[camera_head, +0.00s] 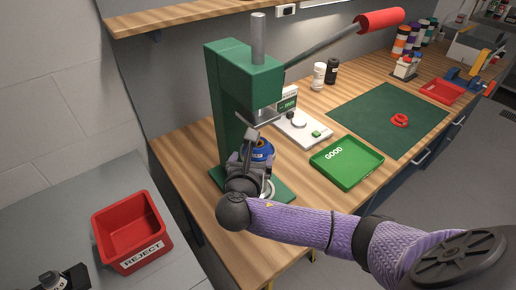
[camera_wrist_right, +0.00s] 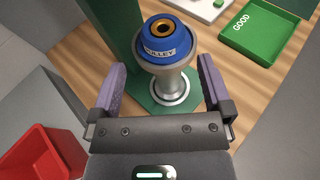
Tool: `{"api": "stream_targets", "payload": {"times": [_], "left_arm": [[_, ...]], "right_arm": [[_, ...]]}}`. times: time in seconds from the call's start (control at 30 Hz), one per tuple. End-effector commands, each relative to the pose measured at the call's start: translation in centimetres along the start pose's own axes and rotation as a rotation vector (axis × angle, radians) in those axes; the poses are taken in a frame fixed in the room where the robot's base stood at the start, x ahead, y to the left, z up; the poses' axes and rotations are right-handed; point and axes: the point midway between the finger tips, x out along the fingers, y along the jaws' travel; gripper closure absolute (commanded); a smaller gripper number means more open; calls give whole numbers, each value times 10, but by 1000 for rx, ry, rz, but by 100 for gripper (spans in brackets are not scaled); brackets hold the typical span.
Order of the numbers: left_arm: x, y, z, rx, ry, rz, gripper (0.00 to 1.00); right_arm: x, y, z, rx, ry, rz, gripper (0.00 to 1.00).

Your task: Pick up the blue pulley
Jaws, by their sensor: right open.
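The blue pulley (camera_head: 262,150), marked PULLEY, sits on top of a silver post on the green press; it also shows in the right wrist view (camera_wrist_right: 168,44). My right gripper (camera_head: 250,160) is at the press, partly hidden by its own wrist in the head view. In the right wrist view my right gripper (camera_wrist_right: 162,66) is open, its purple fingers on either side of the post and pulley, with gaps on both sides. A dark part at the lower left edge of the head view may be my left gripper; its jaws cannot be made out.
The green press (camera_head: 225,100) with its red-handled lever rises over the pulley. A green GOOD tray (camera_head: 347,178) and a scale (camera_head: 303,128) stand to the right. A red REJECT bin (camera_head: 132,230) stands at left. A red ring (camera_head: 399,120) lies on the green mat (camera_head: 375,135).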

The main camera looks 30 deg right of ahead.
Motion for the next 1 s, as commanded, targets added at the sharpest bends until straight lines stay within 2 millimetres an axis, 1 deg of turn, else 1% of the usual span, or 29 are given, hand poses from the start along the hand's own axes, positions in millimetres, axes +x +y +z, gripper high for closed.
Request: {"api": "stream_targets", "payload": {"times": [0.03,0.17,0.3,0.4,0.5,0.67,0.7,0.77,0.8,0.97,1.0], "left_arm": [[5,-1,1,1,-1,-1,100],[9,-2,2,3,-2,-3,100],[16,-2,3,5,-3,-3,100],[21,-1,4,6,-5,-4,100],[21,-1,4,6,-5,-4,100],[20,0,3,4,-5,-2,100],[20,0,3,4,-5,-1,100],[20,1,3,3,-5,0,100],[20,2,3,2,-5,1,100],[20,4,3,1,-5,4,100],[20,4,3,0,-5,4,100]], "right_arm": [[10,-1,-3,0,1,-3,0],[29,-1,-2,4,4,-1,0],[58,-3,0,7,4,-3,0],[73,-3,-1,8,7,-1,0],[78,-3,0,8,8,1,0],[78,-3,1,9,9,2,0],[78,-3,1,9,9,2,8],[78,-3,1,9,9,2,21],[77,-3,1,9,9,2,30],[77,-3,0,9,10,2,64],[77,-3,0,9,10,2,72]]}}
